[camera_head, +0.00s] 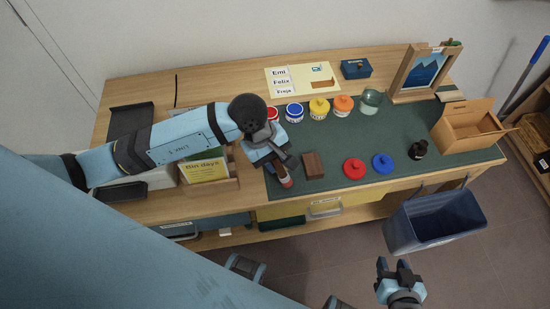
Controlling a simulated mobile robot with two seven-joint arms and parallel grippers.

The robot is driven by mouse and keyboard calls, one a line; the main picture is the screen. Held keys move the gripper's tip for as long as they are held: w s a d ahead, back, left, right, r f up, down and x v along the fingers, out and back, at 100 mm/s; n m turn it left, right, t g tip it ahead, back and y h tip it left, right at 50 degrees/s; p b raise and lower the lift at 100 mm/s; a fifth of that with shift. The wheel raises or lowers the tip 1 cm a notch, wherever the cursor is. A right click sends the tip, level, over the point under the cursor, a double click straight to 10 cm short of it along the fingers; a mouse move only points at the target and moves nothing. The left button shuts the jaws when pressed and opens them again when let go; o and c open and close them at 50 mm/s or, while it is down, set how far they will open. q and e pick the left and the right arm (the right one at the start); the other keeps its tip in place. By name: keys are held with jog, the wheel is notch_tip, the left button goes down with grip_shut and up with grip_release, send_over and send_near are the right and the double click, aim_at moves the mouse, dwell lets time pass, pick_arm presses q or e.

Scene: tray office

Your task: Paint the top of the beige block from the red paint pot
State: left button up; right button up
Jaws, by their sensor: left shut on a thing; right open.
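My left gripper (280,160) is over the left part of the green mat, shut on a thin tool that looks like a brush. The tool's lower end (287,182) shows red and pale near the mat's front edge. A small block (313,165) stands just right of it, looking brown rather than beige. The red paint pot (272,114) stands behind my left wrist and is partly hidden. A red lid (354,169) and a blue lid (382,163) lie on the mat. My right gripper (397,270) is open and empty, low in front of the table.
Blue (294,113), yellow (319,108) and orange (343,105) pots and a glass jar (370,101) line the back. A small dark item (418,150), an open wooden box (467,128) and a picture frame (424,72) are right. A blue bin (400,232) stands in front.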

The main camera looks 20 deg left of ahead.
pick_arm(q)
jog(key=shift+f+b, duration=0.9)
jog(key=shift+f, duration=0.05)
jog(key=shift+f+b, duration=0.4)
